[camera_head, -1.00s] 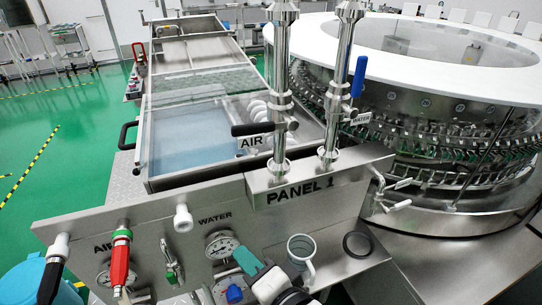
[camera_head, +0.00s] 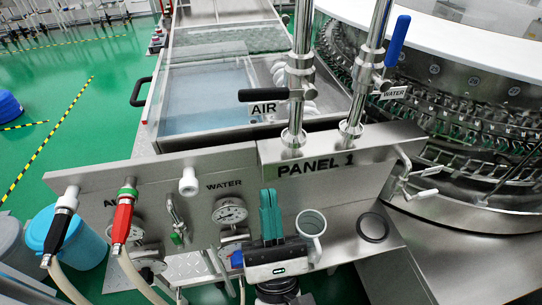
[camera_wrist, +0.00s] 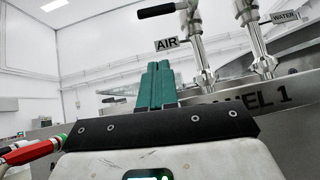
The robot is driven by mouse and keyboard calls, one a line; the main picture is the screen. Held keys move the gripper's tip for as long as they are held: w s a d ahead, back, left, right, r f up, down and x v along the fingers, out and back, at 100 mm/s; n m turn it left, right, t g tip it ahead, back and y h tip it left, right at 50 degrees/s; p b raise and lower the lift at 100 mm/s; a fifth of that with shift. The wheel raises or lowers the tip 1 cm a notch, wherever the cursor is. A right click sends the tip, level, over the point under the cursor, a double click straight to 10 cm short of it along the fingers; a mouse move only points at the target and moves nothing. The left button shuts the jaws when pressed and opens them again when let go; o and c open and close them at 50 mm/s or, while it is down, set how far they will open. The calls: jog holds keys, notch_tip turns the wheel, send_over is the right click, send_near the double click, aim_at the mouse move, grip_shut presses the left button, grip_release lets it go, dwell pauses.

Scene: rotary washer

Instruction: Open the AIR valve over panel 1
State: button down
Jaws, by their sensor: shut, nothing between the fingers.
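The AIR valve's black lever (camera_head: 264,95) sticks out to the left, level, from the left steel pipe (camera_head: 298,75) above panel 1 (camera_head: 325,165). The AIR label (camera_head: 264,109) hangs just below it. In the wrist view the black lever (camera_wrist: 161,9) is at the top, above the AIR label (camera_wrist: 167,43). My gripper (camera_head: 270,195) points up in front of the panel, below the lever and apart from it. Its green fingers are together and empty; they also show in the wrist view (camera_wrist: 158,68).
The WATER valve's blue lever (camera_head: 397,41) stands upright on the right pipe. Red (camera_head: 123,218) and black (camera_head: 62,225) hose nozzles are at the left. A pressure gauge (camera_head: 229,211) is on the panel.

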aim_at(260, 92)
jog(key=s+r+p+x, duration=0.2)
jog(key=p+x, duration=0.5)
jog(key=x, duration=0.5)
jog(key=shift+d, duration=0.35)
